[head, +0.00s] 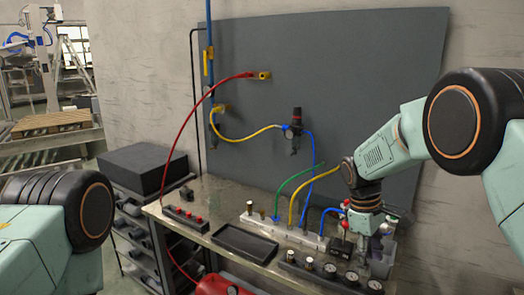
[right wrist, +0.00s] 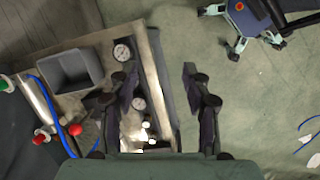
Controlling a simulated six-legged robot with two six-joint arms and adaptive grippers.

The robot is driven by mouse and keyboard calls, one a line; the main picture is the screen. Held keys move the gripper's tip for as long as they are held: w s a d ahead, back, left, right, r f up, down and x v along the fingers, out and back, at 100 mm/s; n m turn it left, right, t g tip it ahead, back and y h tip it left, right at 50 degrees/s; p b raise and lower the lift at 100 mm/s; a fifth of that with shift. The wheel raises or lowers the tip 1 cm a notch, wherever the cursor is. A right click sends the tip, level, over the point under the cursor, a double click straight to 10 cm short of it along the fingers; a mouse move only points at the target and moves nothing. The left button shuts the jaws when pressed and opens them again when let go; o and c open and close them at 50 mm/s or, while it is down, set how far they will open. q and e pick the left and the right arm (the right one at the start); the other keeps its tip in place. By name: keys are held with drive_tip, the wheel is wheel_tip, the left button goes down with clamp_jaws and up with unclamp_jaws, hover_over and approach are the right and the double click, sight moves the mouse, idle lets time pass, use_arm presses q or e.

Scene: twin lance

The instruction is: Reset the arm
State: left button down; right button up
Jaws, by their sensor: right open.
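My right arm comes in from the right in the head view, and its gripper (head: 364,258) points down at the right end of the workbench (head: 225,197). In the right wrist view the two dark fingers of this gripper (right wrist: 160,88) stand wide apart with nothing between them. The bench edge and a strip of floor show below the gap. My left arm shows only as a large joint at the lower left of the head view; its gripper is out of the picture.
A white manifold (head: 285,231) with coloured hoses, a row of gauges (head: 330,270) and a black tray (head: 244,243) sit on the bench. A grey bin (right wrist: 75,68) is beside the right gripper.

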wheel_tip(320, 180, down, 7)
drive_tip(key=w+a+m+t+y, duration=0.1)
drive_tip(key=w+m+t, duration=0.1)
drive_tip(key=w+t, duration=0.1)
drive_tip(key=s+a+f+m+t+y+b, duration=0.1)
drive_tip(key=s+f+m+b, duration=0.15)
drive_tip(key=s+f, duration=0.35)
drive_tip(key=s+a+f+m+t+b, duration=0.1)
drive_tip(key=s+f+b, duration=0.25)
drive_tip(key=f, duration=0.45)
use_arm(q)
wheel_tip(320, 180, down, 20)
drive_tip(key=b, duration=1.3)
drive_tip(key=shift+w+r+b, duration=0.15)
drive_tip(key=shift+w+b, duration=0.15)
use_arm(e)
drive_tip(key=s+f+m+g, duration=0.1)
drive_tip(key=s+f, duration=0.5)
drive_tip(key=s, duration=0.4)
drive_tip(key=s+f+m+g, duration=0.1)
drive_tip(key=s+f, duration=0.6)
drive_tip(key=s, duration=0.4)
drive_tip(key=s+f+m+g, duration=0.1)
drive_tip(key=s+f, duration=0.6)
drive_tip(key=s, duration=0.3)
drive_tip(key=shift+s+d+m+g, duration=0.2)
drive_tip(key=shift+d+m+g, duration=0.1)
drive_tip(key=shift+d+m, duration=0.05)
